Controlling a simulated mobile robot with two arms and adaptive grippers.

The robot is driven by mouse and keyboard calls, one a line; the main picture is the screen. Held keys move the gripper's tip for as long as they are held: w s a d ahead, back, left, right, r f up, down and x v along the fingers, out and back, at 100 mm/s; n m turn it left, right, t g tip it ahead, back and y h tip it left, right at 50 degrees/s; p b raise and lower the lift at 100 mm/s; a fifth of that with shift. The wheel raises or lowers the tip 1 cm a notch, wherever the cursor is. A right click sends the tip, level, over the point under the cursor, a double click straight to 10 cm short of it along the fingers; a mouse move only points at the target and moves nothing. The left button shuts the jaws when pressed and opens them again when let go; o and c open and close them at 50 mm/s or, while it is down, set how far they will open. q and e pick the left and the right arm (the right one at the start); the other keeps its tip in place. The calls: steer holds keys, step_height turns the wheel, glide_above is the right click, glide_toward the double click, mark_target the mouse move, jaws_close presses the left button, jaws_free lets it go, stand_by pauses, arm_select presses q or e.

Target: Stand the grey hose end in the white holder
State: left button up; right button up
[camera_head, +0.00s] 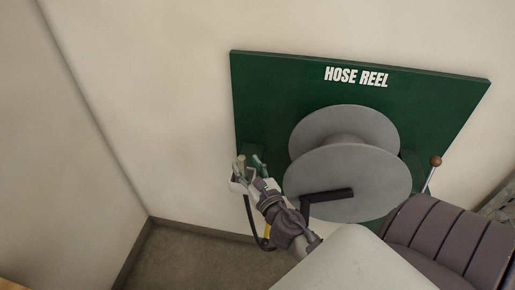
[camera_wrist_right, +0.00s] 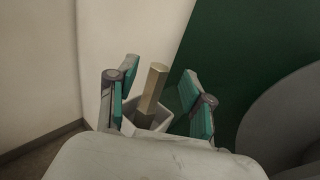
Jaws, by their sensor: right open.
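The hose end (camera_wrist_right: 153,86), a tan-grey faceted rod, stands slightly tilted in the white holder (camera_wrist_right: 146,129) in the right wrist view. Its lower part is hidden inside the holder. My right gripper (camera_wrist_right: 160,76) is open, with one teal-padded finger on each side of the hose end and gaps between. In the head view the white holder (camera_head: 236,187) is at the panel's lower left, and my right gripper (camera_head: 250,167) is at it. A dark hose (camera_head: 249,215) hangs below the holder. My left gripper is not in view.
A green panel (camera_head: 275,90) marked HOSE REEL is on the wall. A grey reel (camera_head: 350,180) with a black crank (camera_head: 328,195) sticks out right of my gripper. A lever with a brown knob (camera_head: 436,161) is farther right. The wall and floor at left are clear.

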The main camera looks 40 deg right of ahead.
steer(key=b+v, duration=0.2)
steer(key=v, duration=0.6)
steer(key=s+a+f+m+g+y, duration=0.1)
steer(key=s+f+m+g, duration=0.3)
steer(key=f, duration=0.8)
steer(key=s+a+f+m+g+y, duration=0.15)
steer(key=f+m, duration=0.45)
steer(key=f, duration=0.6)
steer(key=s+a+f+m+g, duration=0.1)
steer(key=s+f+m+g, duration=0.3)
steer(key=f, duration=0.8)
steer(key=s+a+f+m+g, duration=0.1)
steer(key=s+f+m+g, duration=0.2)
steer(key=s+f+m, duration=0.5)
steer(key=s+a+f+m+g+y, duration=0.1)
steer(key=s+f+m+g, duration=0.3)
steer(key=s+f+m, duration=0.5)
steer(key=s+a+f, duration=0.1)
steer(key=s, duration=0.5)
steer(key=shift+f, duration=0.1)
